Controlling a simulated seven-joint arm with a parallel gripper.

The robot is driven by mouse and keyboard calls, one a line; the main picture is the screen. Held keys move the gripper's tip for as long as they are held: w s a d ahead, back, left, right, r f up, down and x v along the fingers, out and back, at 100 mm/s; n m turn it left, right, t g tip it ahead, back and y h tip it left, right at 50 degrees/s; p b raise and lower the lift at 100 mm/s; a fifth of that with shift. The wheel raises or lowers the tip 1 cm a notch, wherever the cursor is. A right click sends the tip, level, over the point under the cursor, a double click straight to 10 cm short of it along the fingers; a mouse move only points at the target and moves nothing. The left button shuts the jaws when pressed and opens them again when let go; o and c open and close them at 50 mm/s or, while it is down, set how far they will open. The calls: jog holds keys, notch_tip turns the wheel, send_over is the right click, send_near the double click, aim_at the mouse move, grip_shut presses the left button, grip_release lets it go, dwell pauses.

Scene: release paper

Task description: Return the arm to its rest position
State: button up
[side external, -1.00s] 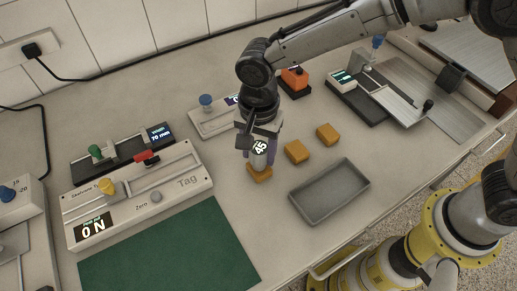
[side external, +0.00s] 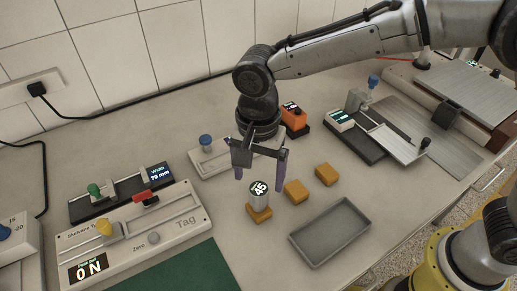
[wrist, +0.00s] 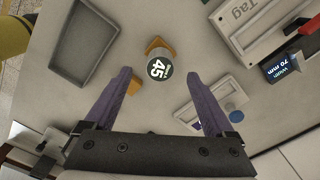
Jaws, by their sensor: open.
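My gripper (side external: 259,176) is open and empty, with its two purple fingers pointing down just behind and above a weight marked 45 (side external: 258,194). The weight is a grey cylinder with a black top and stands on an orange-brown block (side external: 259,214). In the wrist view my gripper (wrist: 160,78) has its fingers spread, and the weight (wrist: 159,66) shows beyond the fingertips, apart from both.
Two more orange-brown blocks (side external: 296,191) (side external: 328,174) lie to the right. An empty grey tray (side external: 345,222) is in front of them. A Tag device (side external: 185,222) reading 0 N and a green mat (side external: 185,272) are at left. Further devices stand behind, including an orange one (side external: 294,115).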

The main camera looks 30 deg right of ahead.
jog(key=w+d+r+m+t, duration=0.1)
jog(key=d+r, duration=0.4)
jog(key=r, duration=0.3)
jog(key=d+r+m, duration=0.1)
jog(key=d+r, duration=0.3)
jog(key=r, duration=0.3)
jog(key=s+d+r+t+y, duration=0.1)
jog(key=s+d+r, duration=0.15)
jog(key=d, duration=0.35)
jog(key=s+d+r+t, duration=0.1)
jog(key=s+d, duration=0.2)
jog(key=d, duration=0.2)
jog(key=s+d+f+n+t, duration=0.1)
jog(key=s+d+f+n, duration=0.3)
jog(key=s+n, duration=0.2)
jog(key=s+d+f+n+t+h, duration=0.1)
jog(key=s+d+f+n, duration=0.4)
jog(key=s+n, duration=0.1)
jog(key=shift+s+d+t, duration=0.25)
jog(key=shift+s+t, duration=0.05)
jog(key=shift+s, duration=0.5)
jog(key=shift+r, duration=0.1)
